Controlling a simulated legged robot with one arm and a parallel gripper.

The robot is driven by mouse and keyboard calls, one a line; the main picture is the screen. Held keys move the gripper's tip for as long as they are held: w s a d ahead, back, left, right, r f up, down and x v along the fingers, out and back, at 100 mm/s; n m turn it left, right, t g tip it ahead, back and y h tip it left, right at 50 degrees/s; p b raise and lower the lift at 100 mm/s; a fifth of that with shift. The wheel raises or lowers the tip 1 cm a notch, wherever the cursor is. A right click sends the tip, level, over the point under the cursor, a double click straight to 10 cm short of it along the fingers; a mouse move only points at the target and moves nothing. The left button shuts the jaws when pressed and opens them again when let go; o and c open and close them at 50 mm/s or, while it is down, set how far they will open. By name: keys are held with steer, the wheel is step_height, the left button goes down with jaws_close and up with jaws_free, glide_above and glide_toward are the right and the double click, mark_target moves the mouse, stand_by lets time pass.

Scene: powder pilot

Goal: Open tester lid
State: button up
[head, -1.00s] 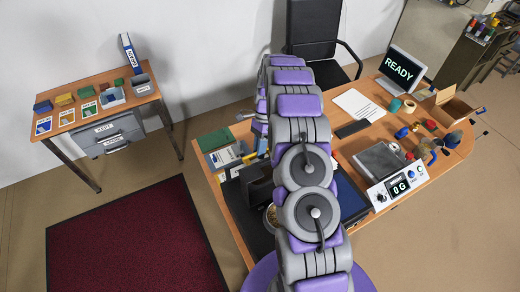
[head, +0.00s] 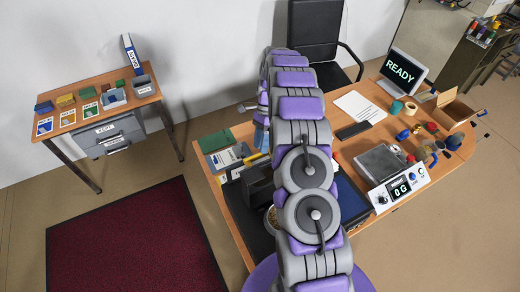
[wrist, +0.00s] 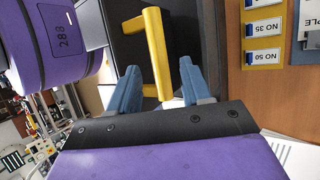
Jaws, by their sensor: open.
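A yellow bar handle (wrist: 156,45) on a dark panel (wrist: 198,18), which looks like the tester lid, shows close up in the wrist view. My gripper (wrist: 160,64) is open, with its blue fingers on either side of the handle's near end. I cannot tell whether the fingers touch the handle. In the head view a dark box (head: 257,186), possibly the tester, stands on the desk, partly hidden behind my arm.
Labelled cards (wrist: 264,42) lie right of the panel. The desk also holds a READY monitor (head: 402,70), a scale reading 0 G (head: 400,188), a black device (head: 353,130) and an open cardboard box (head: 453,110). A side table (head: 145,96) stands left.

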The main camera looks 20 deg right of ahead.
steer(key=p+v, duration=0.6)
steer(key=v, duration=0.2)
steer(key=shift+d+r, duration=0.25)
steer(key=shift+r, duration=0.05)
steer(key=shift+w, duration=0.2)
stand_by(0.4)
